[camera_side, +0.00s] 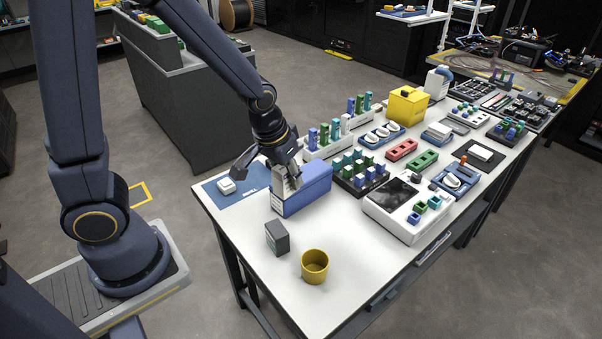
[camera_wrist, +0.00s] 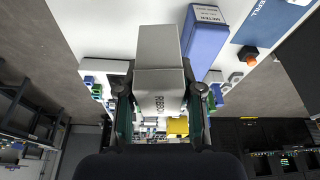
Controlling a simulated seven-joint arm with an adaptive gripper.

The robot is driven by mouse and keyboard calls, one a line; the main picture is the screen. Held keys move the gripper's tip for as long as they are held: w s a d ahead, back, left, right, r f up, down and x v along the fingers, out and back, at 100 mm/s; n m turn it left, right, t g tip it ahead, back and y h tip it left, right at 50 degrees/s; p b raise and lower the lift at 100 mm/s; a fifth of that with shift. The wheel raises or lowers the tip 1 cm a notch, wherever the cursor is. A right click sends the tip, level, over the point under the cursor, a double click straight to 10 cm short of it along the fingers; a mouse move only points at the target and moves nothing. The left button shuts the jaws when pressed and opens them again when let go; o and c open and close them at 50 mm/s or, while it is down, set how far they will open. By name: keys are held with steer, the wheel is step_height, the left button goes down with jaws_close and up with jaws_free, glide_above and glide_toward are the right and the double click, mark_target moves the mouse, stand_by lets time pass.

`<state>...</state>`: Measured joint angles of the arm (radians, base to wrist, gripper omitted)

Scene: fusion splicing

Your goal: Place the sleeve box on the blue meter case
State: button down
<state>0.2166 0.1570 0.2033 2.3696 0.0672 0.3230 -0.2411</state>
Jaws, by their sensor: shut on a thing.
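My gripper (camera_side: 286,172) is shut on a light grey box, which I take to be the sleeve box (camera_wrist: 160,52); its dark lettering is hard to read. The two fingers grip its sides in the wrist view. In the side view the held box (camera_side: 290,184) is partly hidden by the fingers and overlaps the near-left part of the blue meter case (camera_side: 312,190). In the wrist view the blue meter case (camera_wrist: 207,40), with a white labelled end, lies just right of the box. I cannot tell whether they touch.
A blue mat (camera_side: 250,185) with a small white device (camera_side: 226,185) lies left of the case. A dark grey box (camera_side: 277,238) and a yellow cup (camera_side: 315,266) stand in front. A rack of colored pieces (camera_side: 358,173) is close on the right. The table's front-left is clear.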

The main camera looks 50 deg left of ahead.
steer(key=a+r+n, duration=0.3)
steer(key=a+r, duration=0.1)
steer(key=a, duration=0.4)
glide_toward(306, 170)
steer(key=shift+w+d+f+y, duration=0.15)
steer(key=shift+w+f+y, duration=0.15)
steer(key=shift+f, duration=0.1)
steer(key=shift+w+f, duration=0.35)
steer(key=shift+f, duration=0.05)
steer(key=shift+w+f, duration=0.1)
steer(key=shift+f, duration=1.55)
steer(key=shift+f, duration=0.15)
steer(key=c, duration=0.7)
jaws_free()
steer(key=shift+c, duration=0.2)
